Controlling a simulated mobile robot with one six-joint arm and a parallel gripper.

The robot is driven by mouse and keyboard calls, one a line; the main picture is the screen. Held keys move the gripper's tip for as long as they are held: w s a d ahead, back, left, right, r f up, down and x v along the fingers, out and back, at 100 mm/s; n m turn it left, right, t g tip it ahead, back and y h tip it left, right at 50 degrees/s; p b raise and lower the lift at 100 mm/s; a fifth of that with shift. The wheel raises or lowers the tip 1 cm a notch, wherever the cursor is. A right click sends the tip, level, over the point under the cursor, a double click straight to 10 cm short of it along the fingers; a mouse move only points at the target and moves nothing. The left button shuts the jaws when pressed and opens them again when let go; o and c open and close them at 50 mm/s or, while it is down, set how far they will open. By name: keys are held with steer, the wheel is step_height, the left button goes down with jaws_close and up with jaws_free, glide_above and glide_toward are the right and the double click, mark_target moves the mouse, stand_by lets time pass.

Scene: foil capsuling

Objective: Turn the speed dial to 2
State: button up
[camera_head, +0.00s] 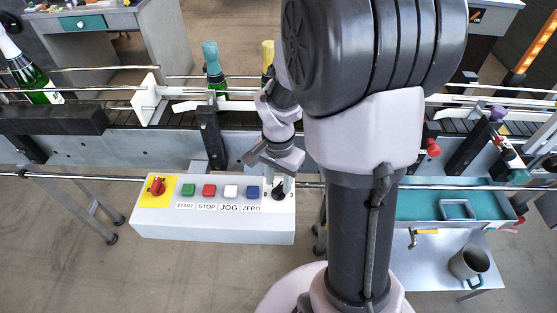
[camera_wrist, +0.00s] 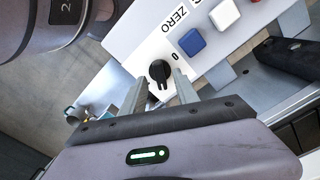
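The speed dial (camera_head: 279,190) is a black knob at the right end of the white control box (camera_head: 215,227). In the wrist view the dial (camera_wrist: 160,72) shows with a "0" printed beside it. A small pale mark shows on the knob, but I cannot tell which number it points at. My gripper (camera_head: 275,178) is over the dial, pointing down. In the wrist view my gripper (camera_wrist: 161,77) is open, with one finger on each side of the knob. I cannot tell whether either finger touches it.
Green, red, white and blue buttons (camera_head: 252,191) stand in a row left of the dial. The conveyor (camera_head: 130,118) with bottles runs behind. A mug (camera_head: 468,264) stands on a side shelf at right.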

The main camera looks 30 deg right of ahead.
mark_target(278, 188)
step_height(278, 188, up, 15)
steer(key=p, duration=0.5)
steer(key=s+a+r+n+t+y+b, duration=0.1)
steer(key=s+a+r+n+t, duration=0.2)
steer(key=a, duration=0.4)
steer(key=s+a+r+n+t+y+b, duration=0.1)
steer(key=s+a+r+n+t, duration=0.1)
steer(key=s+a+r+n, duration=0.2)
steer(key=s+a+n, duration=0.1)
steer(key=s+a, duration=0.2)
steer(key=s, duration=0.1)
steer(key=shift+s+a+r+t, duration=0.2)
steer(key=shift+s+a+t, duration=0.1)
steer(key=shift+t, duration=0.1)
stand_by(0.6)
